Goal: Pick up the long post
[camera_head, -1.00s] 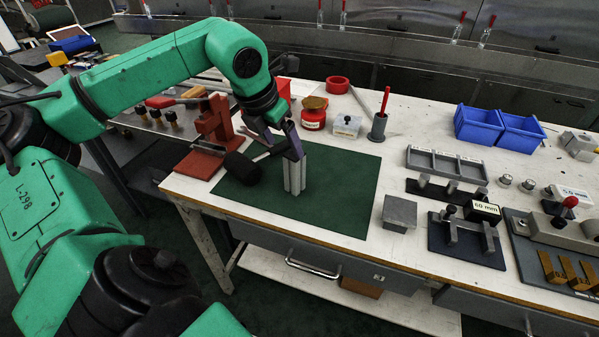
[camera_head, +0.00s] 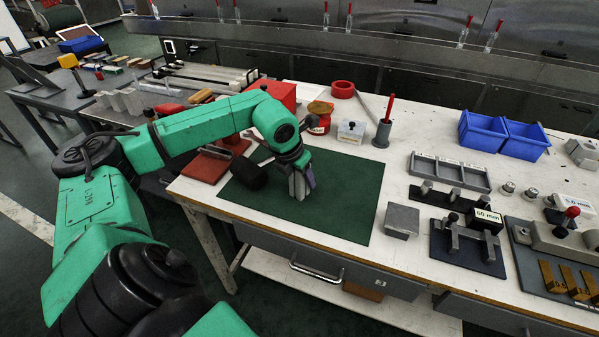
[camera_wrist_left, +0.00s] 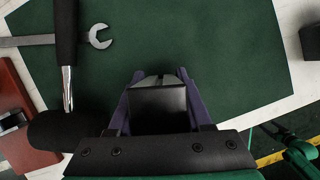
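A light grey upright piece (camera_head: 297,186), apparently the long post, stands on the dark green mat (camera_head: 345,205). My left gripper (camera_head: 301,180) has its purple fingers down around it, partly hiding it. In the left wrist view, the two purple fingers (camera_wrist_left: 160,88) flank a dark block face with a paler grey end (camera_wrist_left: 155,80) just beyond. I cannot tell whether they press on it or only stand beside it.
A black-headed hammer (camera_wrist_left: 68,50) and a wrench (camera_wrist_left: 95,37) lie left in the left wrist view. A red stand (camera_head: 205,165) is left of the mat. A grey block (camera_head: 402,220) is right. The mat's right half is clear.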

